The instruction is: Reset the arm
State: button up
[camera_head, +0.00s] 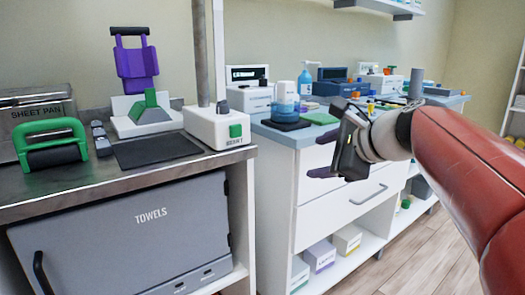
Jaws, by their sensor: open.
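My gripper (324,173) is at the end of my red arm, which comes in from the right side of the head view. The dark fingers point left and stand apart, with nothing between them.
A metal counter (75,191) at left carries a green-handled roller (52,147), a purple device (137,65) and a white weight scale (216,127). Bottles and boxes crowd the cabinet top. Below the counter is a grey towels unit (130,250). Wooden floor (425,255) is open at right.

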jog(key=s+d+f+n+g+h+p, duration=0.1)
jog(key=s+f+n+g+h, duration=0.1)
jog(key=s+f+n, duration=0.7)
jog(key=s+d+f+n+g+h+p, duration=0.2)
jog(key=s+f+n+h, duration=0.3)
jog(key=s+f+n, duration=0.4)
jog(key=s+f, duration=0.2)
jog(key=s, duration=0.2)
jog(key=shift+s+d+n, duration=0.2)
jog(key=shift+s+n, duration=0.2)
